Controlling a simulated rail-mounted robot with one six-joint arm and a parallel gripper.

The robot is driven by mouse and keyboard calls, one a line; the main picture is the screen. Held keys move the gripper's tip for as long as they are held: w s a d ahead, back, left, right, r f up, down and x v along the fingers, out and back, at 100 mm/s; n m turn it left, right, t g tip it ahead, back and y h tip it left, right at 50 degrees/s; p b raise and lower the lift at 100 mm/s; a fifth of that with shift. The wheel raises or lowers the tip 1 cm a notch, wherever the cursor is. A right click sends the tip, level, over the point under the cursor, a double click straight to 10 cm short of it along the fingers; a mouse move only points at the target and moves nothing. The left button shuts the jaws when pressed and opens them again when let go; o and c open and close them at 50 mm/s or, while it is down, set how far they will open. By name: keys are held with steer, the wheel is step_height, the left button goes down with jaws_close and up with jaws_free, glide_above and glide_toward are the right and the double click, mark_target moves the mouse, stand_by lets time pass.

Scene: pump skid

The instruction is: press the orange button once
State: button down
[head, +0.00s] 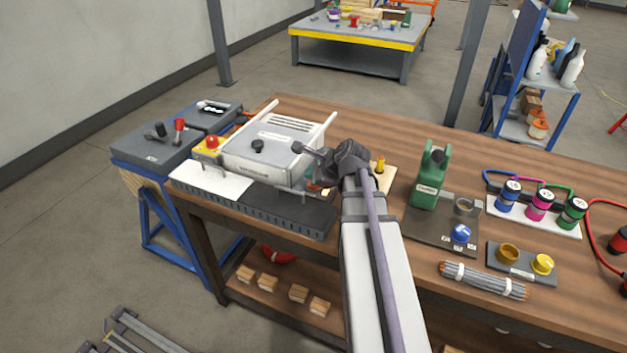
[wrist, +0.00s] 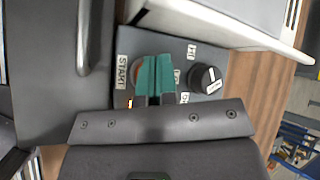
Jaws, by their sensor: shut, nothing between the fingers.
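In the wrist view a grey control panel (wrist: 190,50) carries a START label (wrist: 121,72) and a black knob (wrist: 206,79). My gripper (wrist: 155,60), with teal fingertips, is shut and empty over this panel beside the START label. A brownish-orange round edge (wrist: 135,72) shows beside the fingertips; it may be the orange button, mostly hidden behind them. I cannot tell whether the fingers touch it. In the head view my gripper (head: 322,178) is at the right side of the white machine (head: 270,145), and the panel is largely hidden by my arm.
A red mushroom button (head: 212,142) sits on a yellow box left of the machine. The bench behind the canister is clear.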

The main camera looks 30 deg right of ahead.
steer(key=shift+r, duration=0.15)
step_height(320, 180, up, 5)
steer(key=p, duration=0.5)
steer(key=shift+r, duration=0.1)
stand_by(0.7)
